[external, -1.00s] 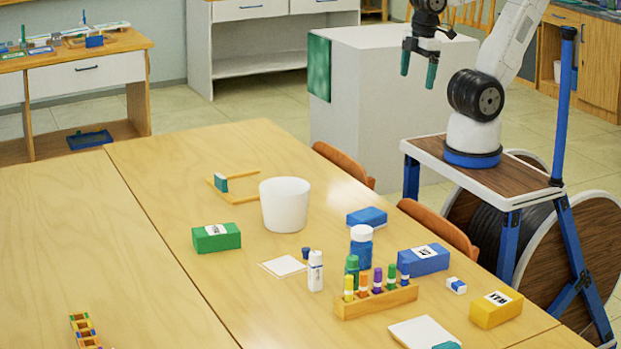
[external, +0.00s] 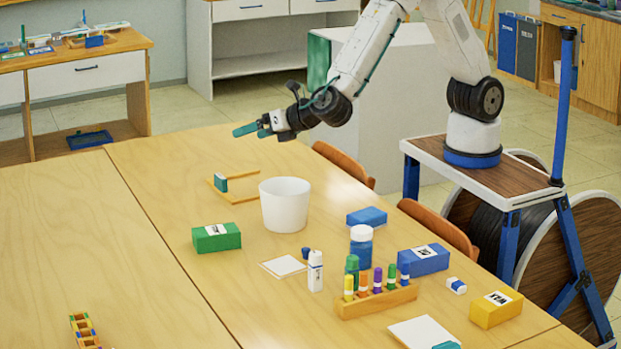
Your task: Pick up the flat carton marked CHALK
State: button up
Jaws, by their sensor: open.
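Several small cartons lie on the wooden table, and I cannot read CHALK on any of them. A green carton (external: 216,238) with a white label lies left of the white bucket. A blue carton (external: 423,260) with a white label and a yellow carton (external: 496,311) with a white label lie at the right. A smaller blue box (external: 366,217) shows no label. My gripper (external: 250,130) is open and empty, reaching sideways above the table's far edge, with teal fingers pointing left. It is apart from all the cartons.
A white bucket (external: 285,205) stands mid-table, with a small wooden frame (external: 235,197) behind it. A blue jar (external: 361,246), a white bottle (external: 315,271) and a rack of markers (external: 376,302) stand among the cartons. The table's left is mostly clear.

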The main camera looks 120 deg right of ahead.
jog(key=w+a+f+n+t+y, duration=0.3)
jog(key=w+a+f+n, duration=0.45)
jog(key=f, duration=0.35)
send_near(219, 229)
jog(key=w, duration=0.1)
jog(key=w+d, duration=0.1)
jog(key=w, duration=0.1)
jog(key=shift+d+f, duration=0.1)
jog(key=shift+f, duration=0.1)
jog(key=x, duration=0.5)
jog(key=shift+f, duration=0.4)
jog(key=shift+s, duration=0.1)
jog(key=c, duration=1.4)
